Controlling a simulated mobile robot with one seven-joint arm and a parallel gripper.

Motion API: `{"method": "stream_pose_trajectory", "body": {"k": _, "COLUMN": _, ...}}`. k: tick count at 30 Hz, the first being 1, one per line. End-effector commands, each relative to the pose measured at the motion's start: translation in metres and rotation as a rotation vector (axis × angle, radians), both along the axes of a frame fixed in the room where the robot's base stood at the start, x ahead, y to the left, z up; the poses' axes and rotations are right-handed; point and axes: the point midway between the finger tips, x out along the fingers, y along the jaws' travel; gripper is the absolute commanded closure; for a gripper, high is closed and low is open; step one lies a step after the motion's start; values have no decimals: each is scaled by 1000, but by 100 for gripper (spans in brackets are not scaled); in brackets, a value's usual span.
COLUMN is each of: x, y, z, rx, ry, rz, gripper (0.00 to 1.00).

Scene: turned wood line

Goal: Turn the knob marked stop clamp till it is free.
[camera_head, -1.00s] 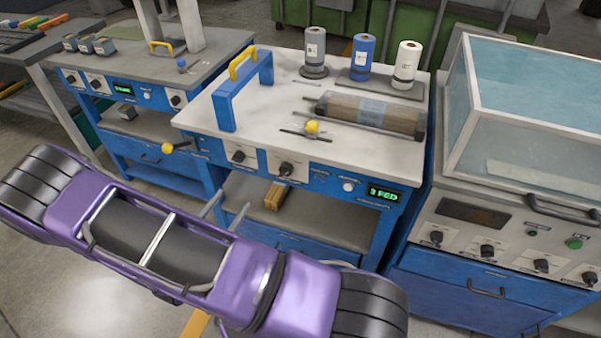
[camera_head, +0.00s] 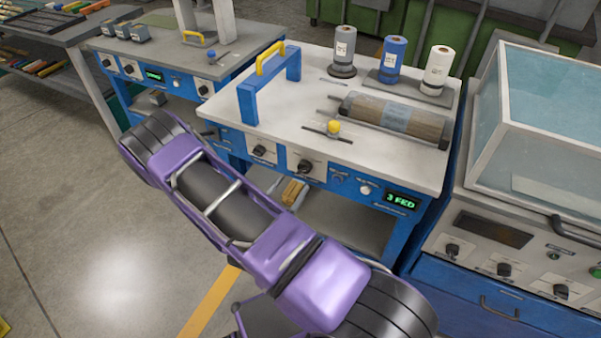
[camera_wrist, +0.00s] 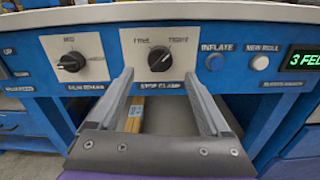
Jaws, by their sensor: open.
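The stop clamp knob (camera_wrist: 160,58) is black, on a pale square plate with FREE at upper left and TIGHT at upper right, on the blue front panel. Its pointer seems to lean toward TIGHT, but it is small. The same knob shows in the head view (camera_head: 306,166), right of another black knob. My gripper (camera_wrist: 158,76) is open and empty. In the wrist view its two grey fingers stand either side of and just below the knob, apart from it. In the head view my purple arm reaches toward the panel.
A similar knob (camera_wrist: 71,62) sits to the left. An inflate button (camera_wrist: 215,61), a new roll button (camera_wrist: 259,63) and a green display (camera_wrist: 306,58) are to the right. A wooden block (camera_head: 291,192) lies on the shelf below. A clear-walled cabinet (camera_head: 560,130) stands at right.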

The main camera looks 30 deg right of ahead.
Motion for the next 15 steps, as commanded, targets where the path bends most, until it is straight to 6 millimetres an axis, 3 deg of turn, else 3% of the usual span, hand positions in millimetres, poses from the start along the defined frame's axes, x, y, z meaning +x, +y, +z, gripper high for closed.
{"method": "stream_pose_trajectory", "body": {"k": 6, "x": 24, "y": -32, "z": 0, "rx": -1, "ry": 0, "rz": -3, "gripper": 19}}
{"method": "stream_pose_trajectory", "body": {"k": 15, "x": 36, "y": -47, "z": 0, "rx": -1, "ry": 0, "rz": 0, "gripper": 19}}
